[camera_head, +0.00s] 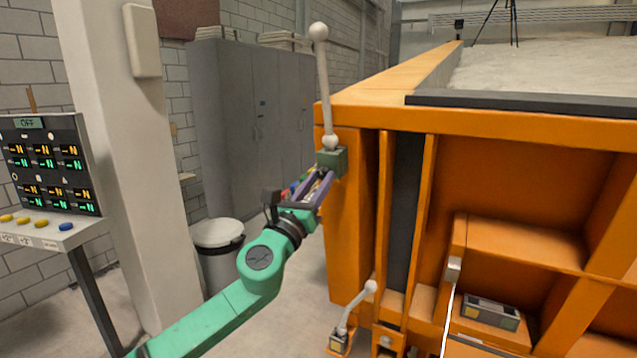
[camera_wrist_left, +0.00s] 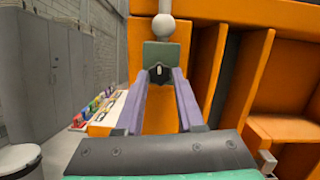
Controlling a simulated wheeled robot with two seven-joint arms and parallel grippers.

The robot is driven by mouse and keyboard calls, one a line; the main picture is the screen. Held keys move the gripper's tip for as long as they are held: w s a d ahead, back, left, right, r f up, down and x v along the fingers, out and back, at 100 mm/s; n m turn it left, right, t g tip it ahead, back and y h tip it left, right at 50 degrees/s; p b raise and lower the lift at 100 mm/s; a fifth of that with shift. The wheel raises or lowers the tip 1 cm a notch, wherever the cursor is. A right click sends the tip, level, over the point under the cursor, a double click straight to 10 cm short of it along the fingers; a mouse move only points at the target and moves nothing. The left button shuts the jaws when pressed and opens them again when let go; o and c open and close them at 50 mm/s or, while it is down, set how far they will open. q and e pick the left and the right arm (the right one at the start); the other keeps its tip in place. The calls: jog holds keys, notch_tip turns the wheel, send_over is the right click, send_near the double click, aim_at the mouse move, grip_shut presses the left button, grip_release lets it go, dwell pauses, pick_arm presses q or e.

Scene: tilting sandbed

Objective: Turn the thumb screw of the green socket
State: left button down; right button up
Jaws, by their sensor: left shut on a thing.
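The green socket (camera_head: 334,160) sits on the left corner of the orange sandbed frame (camera_head: 350,230). A pale rod (camera_head: 325,95) with a ball on top stands nearly upright in it. In the left wrist view the socket (camera_wrist_left: 160,53) is straight ahead, with the small dark thumb screw (camera_wrist_left: 158,71) on its near face. My left gripper (camera_head: 325,177) reaches up to the socket from the lower left. Its two purple-grey fingers (camera_wrist_left: 159,76) are at either side of the thumb screw and shut on it. The fingers hide the screw in the head view. My right gripper is not shown.
A second, tilted lever (camera_head: 356,306) stands low at the frame's front. A control panel (camera_head: 42,165) reading OFF is at the left, beside a pillar (camera_head: 130,190). A bin (camera_head: 218,236) and grey cabinets (camera_head: 250,110) are behind my arm. Colored items (camera_wrist_left: 95,108) lie left of the socket.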

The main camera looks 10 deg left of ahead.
pick_arm(q)
jog(key=c, duration=0.6)
grip_release()
jog(key=shift+o, duration=0.2)
jog(key=b+v, duration=0.4)
jog(key=v, duration=1)
jog(key=shift+s+f, duration=0.15)
jog(key=shift+s, duration=0.05)
